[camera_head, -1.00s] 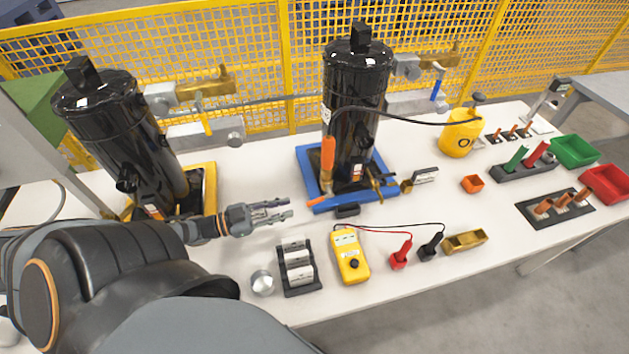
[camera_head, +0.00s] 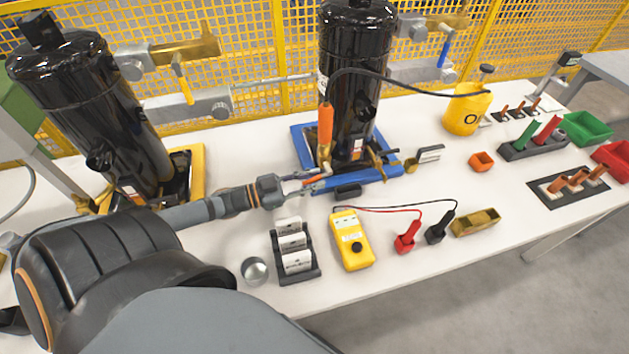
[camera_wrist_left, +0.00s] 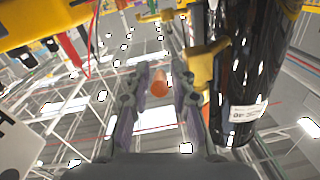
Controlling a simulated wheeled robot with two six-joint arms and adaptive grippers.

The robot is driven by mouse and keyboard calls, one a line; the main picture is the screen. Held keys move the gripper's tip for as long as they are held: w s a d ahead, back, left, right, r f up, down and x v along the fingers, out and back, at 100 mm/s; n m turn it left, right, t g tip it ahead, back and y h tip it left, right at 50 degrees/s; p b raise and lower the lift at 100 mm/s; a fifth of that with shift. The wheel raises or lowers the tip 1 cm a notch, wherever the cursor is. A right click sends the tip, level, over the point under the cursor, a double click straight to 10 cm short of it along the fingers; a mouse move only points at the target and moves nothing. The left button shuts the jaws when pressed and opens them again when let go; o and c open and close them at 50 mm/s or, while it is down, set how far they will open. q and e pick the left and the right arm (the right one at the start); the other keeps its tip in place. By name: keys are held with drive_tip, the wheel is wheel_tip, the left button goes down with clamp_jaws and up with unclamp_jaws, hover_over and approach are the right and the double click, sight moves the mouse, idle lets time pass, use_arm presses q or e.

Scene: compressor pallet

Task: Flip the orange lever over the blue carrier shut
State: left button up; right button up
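The blue carrier (camera_head: 370,180) holds a black compressor (camera_head: 350,75) upright on the table. An upright orange lever (camera_head: 325,125) stands at the carrier's left front corner. A small orange piece (camera_head: 312,187) shows low at that corner. My left gripper (camera_head: 306,182) is beside this corner, its fingers pointing right. In the left wrist view, its two fingers (camera_wrist_left: 160,100) are apart, with a round orange end (camera_wrist_left: 159,88) showing between them. I cannot tell whether they touch it. The compressor also shows in the left wrist view (camera_wrist_left: 250,65). My right gripper is not in view.
A second black compressor (camera_head: 85,105) stands in a yellow carrier (camera_head: 197,165) at left. In front are a rack of white blocks (camera_head: 293,250), a yellow meter (camera_head: 351,240), and red (camera_head: 405,238) and black (camera_head: 437,232) probes. A yellow mesh fence (camera_head: 240,50) runs behind.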

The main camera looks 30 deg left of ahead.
use_arm(q)
drive_tip(key=shift+w+d, duration=0.25)
drive_tip(key=shift+w, duration=0.1)
clamp_jaws()
drive_tip(key=shift+r, duration=0.1)
drive_tip(key=p, duration=0.1)
drive_tip(key=r+g+y+p, duration=0.1)
drive_tip(key=p, duration=0.1)
drive_tip(key=shift+s+r, duration=0.15)
drive_tip(key=shift+r, duration=0.15)
drive_tip(key=shift+g+y+p, duration=0.3)
drive_tip(key=shift+g+p, duration=0.25)
drive_tip(key=shift+g, duration=0.05)
drive_tip(key=shift+f+g+y, duration=0.15)
drive_tip(key=shift+g+y, duration=0.25)
drive_tip(key=shift+y, duration=0.1)
drive_tip(key=shift+a, duration=0.1)
